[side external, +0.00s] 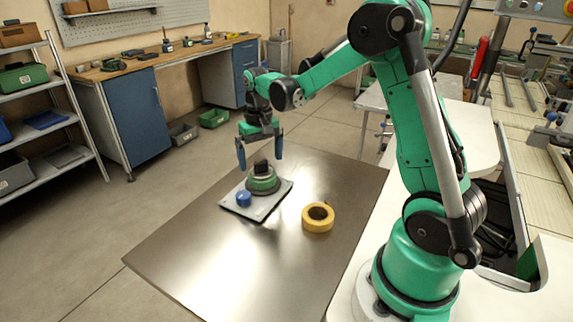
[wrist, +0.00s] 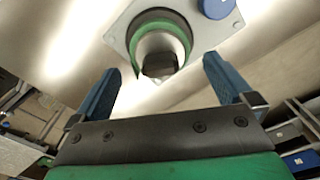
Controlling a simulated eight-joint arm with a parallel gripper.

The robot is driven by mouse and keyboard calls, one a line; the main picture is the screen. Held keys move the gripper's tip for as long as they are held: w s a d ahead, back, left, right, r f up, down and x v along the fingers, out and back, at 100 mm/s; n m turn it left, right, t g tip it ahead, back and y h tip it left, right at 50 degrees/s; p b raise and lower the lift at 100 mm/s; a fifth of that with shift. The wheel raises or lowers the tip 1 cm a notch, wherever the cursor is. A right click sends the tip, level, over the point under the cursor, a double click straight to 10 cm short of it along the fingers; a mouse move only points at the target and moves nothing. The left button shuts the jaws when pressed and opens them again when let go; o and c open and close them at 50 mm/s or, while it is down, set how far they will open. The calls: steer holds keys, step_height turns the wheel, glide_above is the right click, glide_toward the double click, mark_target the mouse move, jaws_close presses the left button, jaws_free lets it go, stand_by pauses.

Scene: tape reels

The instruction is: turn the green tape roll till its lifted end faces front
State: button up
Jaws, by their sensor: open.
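The green tape roll (side external: 262,186) sits on a light grey plate (side external: 270,209) on the metal table, with a dark piece (side external: 262,167) standing up at its top.
A short blue cylinder (side external: 244,199) stands on the plate beside the roll, also visible at the top of the wrist view (wrist: 216,8). A yellow tape roll (side external: 307,219) lies on the table (side external: 225,260) right of the plate. The table's front and left are clear.

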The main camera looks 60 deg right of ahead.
mark_target(261, 168)
steer(key=shift+f, duration=1.2)
steer(key=shift+c, duration=0.2)
steer(key=c, duration=1.4)
steer(key=n, duration=0.4)
steer(key=shift+n, duration=0.3)
steer(key=n, duration=0.3)
steer(key=shift+n, duration=0.3)
steer(key=n, duration=0.7)
steer(key=o, duration=1.4)
steer(key=shift+o, duration=0.2)
